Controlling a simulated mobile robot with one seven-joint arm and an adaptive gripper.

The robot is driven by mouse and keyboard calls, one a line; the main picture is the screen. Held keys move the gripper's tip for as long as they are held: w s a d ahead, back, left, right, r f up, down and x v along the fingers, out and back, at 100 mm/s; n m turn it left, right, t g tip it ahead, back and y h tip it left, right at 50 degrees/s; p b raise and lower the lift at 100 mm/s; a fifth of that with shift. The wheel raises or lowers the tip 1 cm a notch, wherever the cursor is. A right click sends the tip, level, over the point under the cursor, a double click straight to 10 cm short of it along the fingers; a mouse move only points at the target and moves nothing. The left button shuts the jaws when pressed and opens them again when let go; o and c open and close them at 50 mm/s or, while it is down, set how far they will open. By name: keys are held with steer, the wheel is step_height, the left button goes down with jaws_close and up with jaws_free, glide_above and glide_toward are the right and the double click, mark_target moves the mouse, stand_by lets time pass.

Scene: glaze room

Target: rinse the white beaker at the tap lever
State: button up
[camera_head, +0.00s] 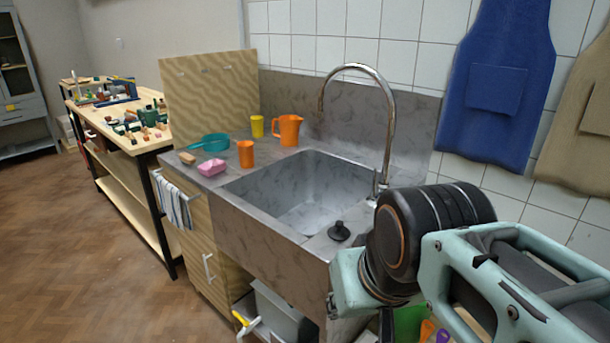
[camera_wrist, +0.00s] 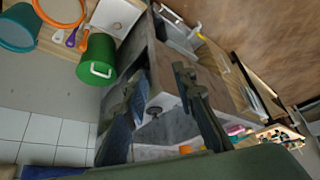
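No white beaker shows in either view. The tall curved steel tap (camera_head: 388,120) stands at the back right of the grey stone sink (camera_head: 310,195). A small lever (camera_head: 374,199) shows at its base, partly behind my arm. The sink basin looks empty. In the wrist view my gripper (camera_wrist: 160,74) has its two dark fingers apart, with nothing between them. The sink (camera_wrist: 180,125) shows beyond and between the fingers. In the head view the gripper is out of sight, and my arm covers the right side of the sink counter.
A black plug (camera_head: 339,231) lies on the front rim. An orange jug (camera_head: 287,130), orange cup (camera_head: 245,153), yellow cup (camera_head: 257,126), teal pan (camera_head: 214,142) and pink dish (camera_head: 212,167) stand left of the basin.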

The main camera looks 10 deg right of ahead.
steer(key=w+d+r+m+t+y+b, duration=0.15)
steer(key=w+d+m, duration=0.3)
steer(key=w, duration=0.45)
steer(key=w+d+r+m+t, duration=0.1)
steer(key=w+d+m+t, duration=0.25)
steer(key=w+d, duration=0.4)
steer(key=w+d+m+g+h, duration=0.1)
steer(key=w+d+m+h, duration=0.3)
steer(key=d, duration=0.7)
steer(key=w+d+m+h, duration=0.2)
steer(key=d+m+h, duration=0.25)
steer(key=d, duration=0.55)
steer(key=n+t+h, duration=0.4)
steer(key=n+h, duration=0.1)
steer(key=n, duration=0.4)
glide_toward(374, 172)
steer(key=shift+m, duration=0.25)
steer(key=x, duration=1)
steer(key=shift+w+d, duration=0.2)
steer(key=shift+d, duration=0.05)
